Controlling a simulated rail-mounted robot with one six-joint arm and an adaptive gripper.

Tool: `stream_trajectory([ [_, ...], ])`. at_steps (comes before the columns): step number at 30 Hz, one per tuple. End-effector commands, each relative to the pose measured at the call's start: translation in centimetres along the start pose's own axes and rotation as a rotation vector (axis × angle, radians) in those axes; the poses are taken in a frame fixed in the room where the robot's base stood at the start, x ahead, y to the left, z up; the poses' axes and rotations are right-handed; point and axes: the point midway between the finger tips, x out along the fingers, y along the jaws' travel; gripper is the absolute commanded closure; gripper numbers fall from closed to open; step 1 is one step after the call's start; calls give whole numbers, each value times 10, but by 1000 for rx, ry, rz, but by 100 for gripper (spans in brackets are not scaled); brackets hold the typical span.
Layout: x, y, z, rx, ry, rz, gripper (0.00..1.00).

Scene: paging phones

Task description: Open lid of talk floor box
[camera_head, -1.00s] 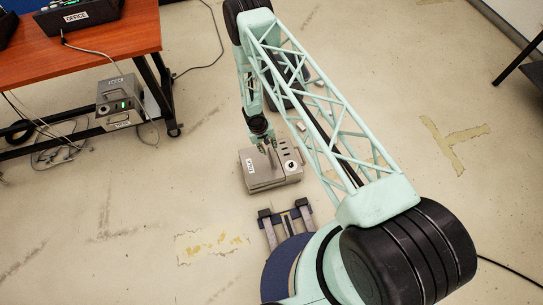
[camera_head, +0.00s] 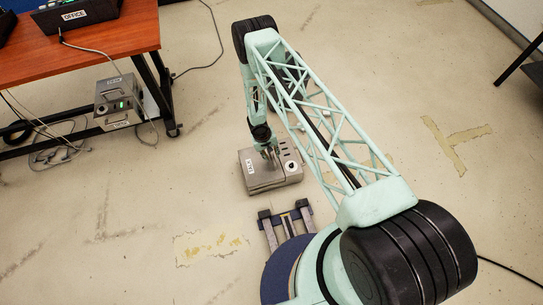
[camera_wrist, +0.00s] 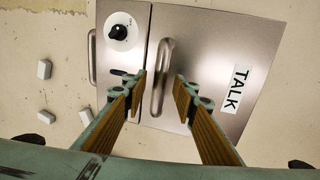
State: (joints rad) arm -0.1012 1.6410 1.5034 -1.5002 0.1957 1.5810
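The talk floor box (camera_head: 262,181) is a low grey metal box on the floor; it also shows in the wrist view (camera_wrist: 120,72). Its lid (camera_wrist: 210,45), with a "TALK" label (camera_wrist: 235,90), lies flat and looks shut. A bar handle (camera_wrist: 159,72) stands near the lid's left edge in the wrist view. My gripper (camera_wrist: 160,82) is open above the lid, its fingers on either side of the handle with gaps showing. In the head view my gripper (camera_head: 270,153) is over the box and partly hides its top.
A black dial (camera_wrist: 117,32) and another bar handle (camera_wrist: 92,57) are left of the lid. Small white blocks (camera_wrist: 44,69) lie on the floor beside the box. A red-topped table (camera_head: 105,35) with a grey box (camera_head: 118,102) beneath stands at the left. Loose cables lie there.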

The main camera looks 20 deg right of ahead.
Motion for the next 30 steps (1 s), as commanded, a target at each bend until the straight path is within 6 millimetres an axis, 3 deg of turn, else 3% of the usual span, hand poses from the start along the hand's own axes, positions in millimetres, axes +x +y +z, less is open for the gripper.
stream_trajectory([
  [4, 0, 0, 0, 0, 0, 0, 74],
  [13, 0, 0, 0, 0, 0, 0, 100],
  [30, -10, -5, 0, -2, 1, 47, 100],
])
